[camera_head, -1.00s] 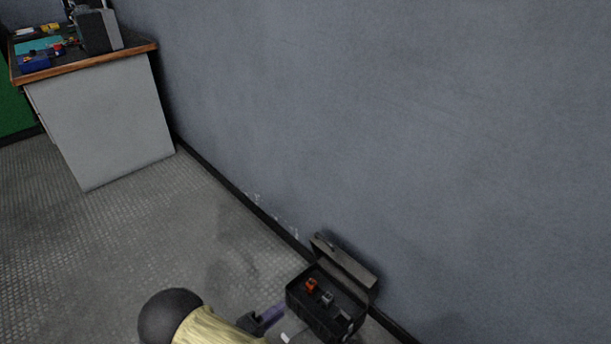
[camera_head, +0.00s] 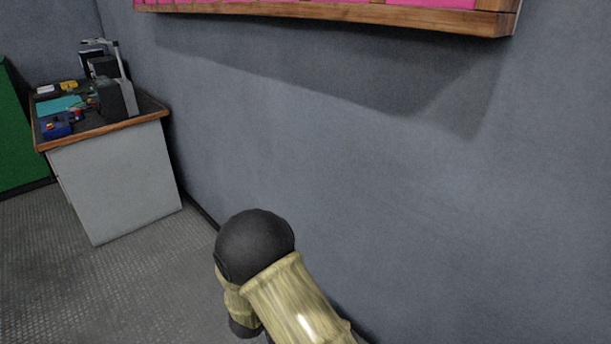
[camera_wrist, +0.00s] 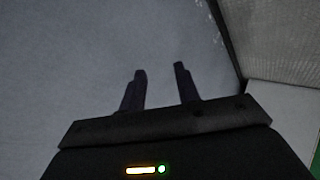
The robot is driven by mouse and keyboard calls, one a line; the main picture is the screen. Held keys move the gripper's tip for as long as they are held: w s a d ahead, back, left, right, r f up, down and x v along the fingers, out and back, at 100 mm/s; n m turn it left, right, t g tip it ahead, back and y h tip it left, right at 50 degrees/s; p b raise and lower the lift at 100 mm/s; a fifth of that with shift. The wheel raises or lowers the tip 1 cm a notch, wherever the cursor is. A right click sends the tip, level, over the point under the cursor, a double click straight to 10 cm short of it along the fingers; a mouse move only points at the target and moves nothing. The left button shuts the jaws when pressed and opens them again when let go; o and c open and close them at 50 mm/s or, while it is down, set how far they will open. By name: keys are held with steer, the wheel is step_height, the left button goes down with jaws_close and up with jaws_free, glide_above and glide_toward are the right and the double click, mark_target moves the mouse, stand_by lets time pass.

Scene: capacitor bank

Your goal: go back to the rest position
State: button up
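My gripper (camera_wrist: 160,72) shows in the wrist view. Its two dark fingers stand apart with nothing between them, and the grey wall (camera_wrist: 60,60) lies beyond the tips. In the head view my arm stands at the lower middle, bent at a dark round joint, in front of the wall (camera_head: 330,180). The gripper itself does not show in the head view.
A workbench (camera_head: 115,185) with a wooden edge stands at the left against the wall, with electrical items on top. A pink board (camera_head: 340,10) in a wooden frame hangs at the top. Open floor (camera_head: 120,290) lies at lower left.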

steer(key=s+d+r+m+g+y+p, duration=0.1)
steer(key=d+r+p, duration=0.3)
steer(key=r, duration=0.5)
steer(key=s+d+r+g+y+p, duration=0.1)
steer(key=d+r+y+p, duration=0.1)
steer(key=r+p, duration=0.55)
steer(key=s+d+r+m+g+y+p, duration=0.1)
steer(key=d+r+p, duration=0.25)
steer(key=r, duration=0.75)
steer(key=s+d+r+m+g+p, duration=0.1)
steer(key=s+d+r+g+p, duration=0.1)
steer(key=s+d+r+p, duration=0.4)
steer(key=s+d+r+m+g+p, duration=0.1)
steer(key=s+d+r+p, duration=0.5)
steer(key=s+r, duration=0.4)
step_height(320, 180, up, 2)
steer(key=shift+r+g+p, duration=0.2)
steer(key=shift+g+p, duration=0.2)
steer(key=shift+p, duration=0.35)
